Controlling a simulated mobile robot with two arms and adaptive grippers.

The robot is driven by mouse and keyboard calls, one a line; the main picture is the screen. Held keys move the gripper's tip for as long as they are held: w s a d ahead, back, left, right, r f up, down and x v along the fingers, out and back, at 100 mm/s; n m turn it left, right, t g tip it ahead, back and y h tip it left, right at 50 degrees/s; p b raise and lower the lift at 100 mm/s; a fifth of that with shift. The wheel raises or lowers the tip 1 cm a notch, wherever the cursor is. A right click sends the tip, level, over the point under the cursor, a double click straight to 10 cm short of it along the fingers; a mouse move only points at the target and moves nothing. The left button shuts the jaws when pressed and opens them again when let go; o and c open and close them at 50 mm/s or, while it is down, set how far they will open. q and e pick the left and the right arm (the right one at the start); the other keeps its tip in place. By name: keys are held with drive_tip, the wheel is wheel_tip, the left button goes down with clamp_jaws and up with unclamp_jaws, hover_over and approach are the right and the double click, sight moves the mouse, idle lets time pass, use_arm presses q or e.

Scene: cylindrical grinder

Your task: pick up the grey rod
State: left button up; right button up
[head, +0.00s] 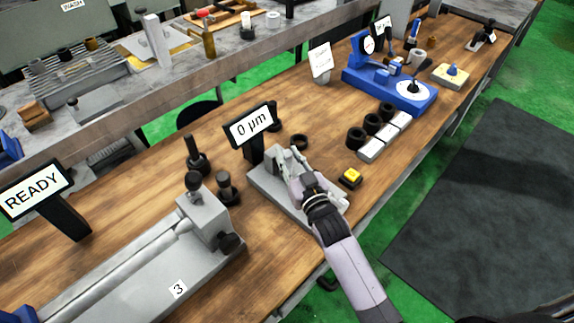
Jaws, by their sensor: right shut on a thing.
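My right gripper (293,170) is low over the grey gauge fixture (263,187), in front of the "0 µm" display. It is shut on a grey piece that I take for the grey rod; fingers and wrist hide most of it. I cannot tell whether the piece still touches the fixture. My left gripper is not in view.
The "0 µm" display (251,126) stands close behind the fixture, and a yellow button (350,176) is to its right. A grey machine marked 3 (150,290) fills the lower left. Black rings (356,138) and a blue gauge (412,95) are further right.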

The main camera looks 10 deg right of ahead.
clamp_jaws()
drive_tip(key=shift+r, duration=0.15)
drive_tip(key=shift+r, duration=0.1)
